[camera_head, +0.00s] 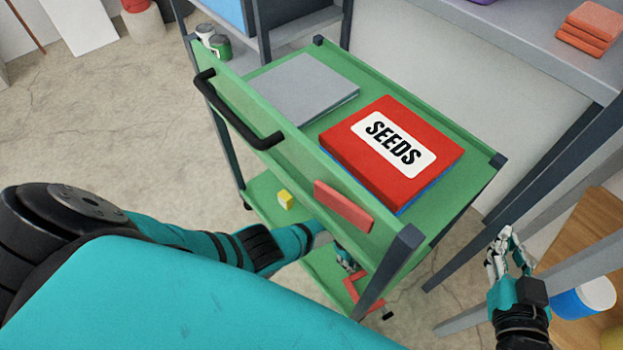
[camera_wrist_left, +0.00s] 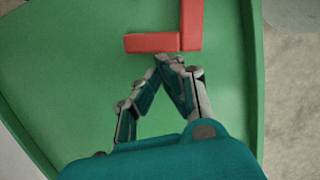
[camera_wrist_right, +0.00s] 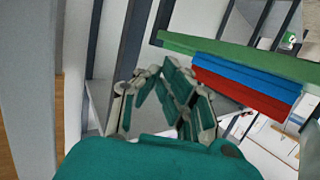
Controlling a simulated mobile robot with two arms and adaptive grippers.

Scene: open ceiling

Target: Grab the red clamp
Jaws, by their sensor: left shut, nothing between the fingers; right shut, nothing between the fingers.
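The red clamp (camera_head: 352,289) lies on the lower green shelf of the cart, partly hidden by the cart's corner post. In the left wrist view its red L-shaped part (camera_wrist_left: 152,42) lies on the green surface just ahead of the fingertips. My left gripper (camera_head: 345,262) reaches into the lower shelf beside the clamp. In its wrist view my left gripper (camera_wrist_left: 168,60) has its fingertips together, empty, close to the clamp's corner; I cannot tell if they touch it. My right gripper (camera_head: 508,238) is shut and empty, right of the cart, away from the clamp.
The green cart's upper shelf (camera_head: 315,128) holds a red SEEDS box (camera_head: 345,143) and a grey flat box (camera_head: 300,85). A yellow cube (camera_head: 285,199) sits on a lower shelf. The cart's side panel and corner post (camera_head: 390,265) stand close to my left arm.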

